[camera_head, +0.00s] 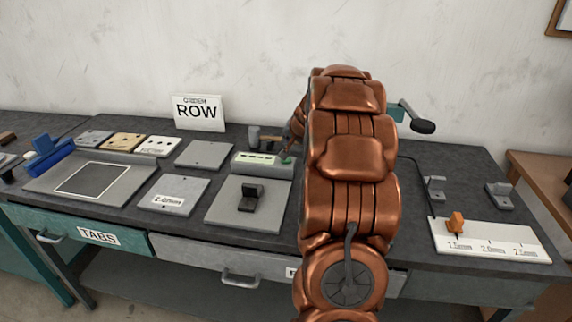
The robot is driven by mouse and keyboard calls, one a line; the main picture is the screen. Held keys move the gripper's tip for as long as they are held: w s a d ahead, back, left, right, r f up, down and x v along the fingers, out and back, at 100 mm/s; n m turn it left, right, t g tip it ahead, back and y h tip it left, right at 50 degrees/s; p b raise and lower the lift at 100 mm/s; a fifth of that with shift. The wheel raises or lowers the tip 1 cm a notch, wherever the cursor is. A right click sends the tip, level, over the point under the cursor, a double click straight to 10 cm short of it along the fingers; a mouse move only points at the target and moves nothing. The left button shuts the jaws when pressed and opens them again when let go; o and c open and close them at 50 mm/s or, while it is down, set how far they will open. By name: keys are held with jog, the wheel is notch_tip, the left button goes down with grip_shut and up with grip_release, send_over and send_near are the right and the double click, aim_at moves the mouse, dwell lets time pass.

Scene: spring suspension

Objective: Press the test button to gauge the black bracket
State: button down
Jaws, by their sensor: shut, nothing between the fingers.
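The black bracket (250,196) stands on a grey square plate (226,208) at the middle of the bench. Behind that plate is a grey box with a pale panel (254,158) bearing several small dark marks. A small green button (287,160) shows at the right end of the box. My gripper (285,152) is shut and empty, its dark tip at or just above the green button. I cannot tell whether it touches the button. My copper-coloured arm hides most of the gripper and the bench to its right.
A white scale strip (490,241) with an orange piece (456,223) lies at the right. Two grey brackets stand behind it. A framed pad (92,180), labelled plate (167,196) and several small plates are at the left.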

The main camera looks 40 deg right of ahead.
jog(key=shift+f+b, duration=1.2)
jog(key=shift+f, duration=0.8)
jog(key=shift+f, duration=0.15)
jog(key=shift+f+b, duration=0.25)
jog(key=shift+b, duration=0.05)
jog(key=shift+f+b, duration=0.4)
jog(key=shift+f, duration=0.1)
dwell(0.6)
jog(key=shift+r, duration=0.1)
jog(key=shift+r+p, duration=0.7)
jog(key=shift+r, duration=0.15)
jog(key=shift+r+p, duration=1.75)
jog(key=shift+r, duration=0.8)
